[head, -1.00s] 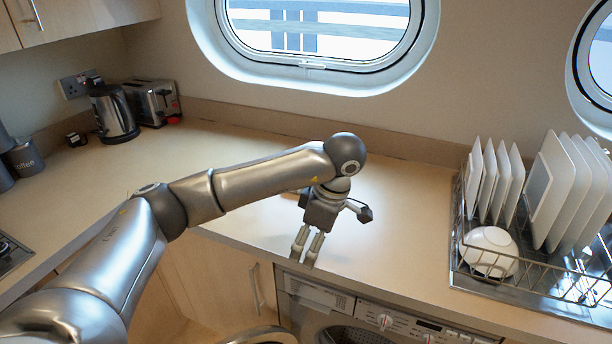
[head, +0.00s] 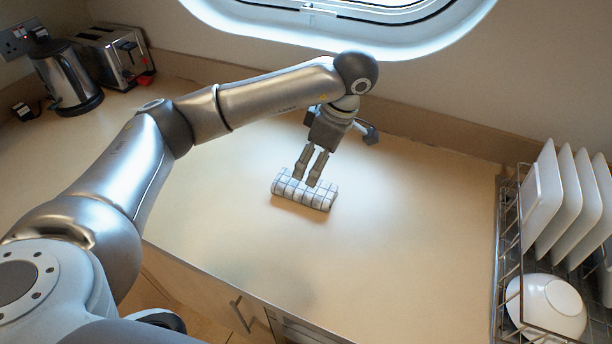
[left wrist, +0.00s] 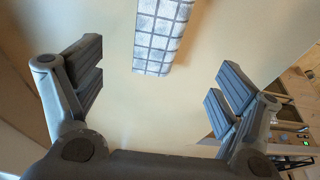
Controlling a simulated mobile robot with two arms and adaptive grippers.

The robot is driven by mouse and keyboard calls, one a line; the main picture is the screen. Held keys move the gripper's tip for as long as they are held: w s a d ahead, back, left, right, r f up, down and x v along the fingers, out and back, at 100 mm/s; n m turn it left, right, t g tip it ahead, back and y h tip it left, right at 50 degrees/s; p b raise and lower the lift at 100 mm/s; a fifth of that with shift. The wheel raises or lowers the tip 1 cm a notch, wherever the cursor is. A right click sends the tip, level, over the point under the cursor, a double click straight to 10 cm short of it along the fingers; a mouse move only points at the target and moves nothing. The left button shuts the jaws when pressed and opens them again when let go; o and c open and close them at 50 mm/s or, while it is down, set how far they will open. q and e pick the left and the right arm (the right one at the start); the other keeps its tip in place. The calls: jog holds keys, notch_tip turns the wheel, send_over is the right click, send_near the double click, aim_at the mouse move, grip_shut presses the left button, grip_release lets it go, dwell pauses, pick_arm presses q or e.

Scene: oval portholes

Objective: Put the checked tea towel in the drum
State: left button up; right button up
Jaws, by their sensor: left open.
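The checked tea towel (head: 305,190), white with dark grid lines, lies rolled into a short bundle on the worktop. My left gripper (head: 309,177) points down at it from just above and behind, its fingertips overlapping the towel's far edge in the head view. In the left wrist view the towel (left wrist: 160,35) shows at the top, between the lines of the two widely spread fingers (left wrist: 158,82). The gripper is open with nothing between its fingers; I cannot tell whether it touches the towel. The drum is out of the head view. My right gripper is not in view.
A dish rack (head: 508,250) with white plates (head: 545,195) and an upturned bowl (head: 547,307) stands at the right. A kettle (head: 65,78) and toaster (head: 115,58) stand at the back left. The worktop (head: 410,220) around the towel is clear.

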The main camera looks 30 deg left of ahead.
aim_at(306, 186)
pick_arm(q)
jog(key=shift+a+f, duration=0.1)
jog(key=shift+f, duration=0.35)
jog(key=x, duration=0.3)
jog(key=shift+s, duration=0.15)
jog(key=shift+f, duration=0.35)
jog(key=shift+a+f, duration=0.2)
jog(key=shift+f, duration=0.2)
jog(key=shift+a+f, duration=0.15)
jog(key=shift+f, duration=0.35)
jog(key=p+x, duration=0.2)
jog(key=x, duration=0.1)
jog(key=shift+w+f, duration=0.15)
jog(key=shift+w, duration=0.05)
jog(key=shift+f, duration=0.4)
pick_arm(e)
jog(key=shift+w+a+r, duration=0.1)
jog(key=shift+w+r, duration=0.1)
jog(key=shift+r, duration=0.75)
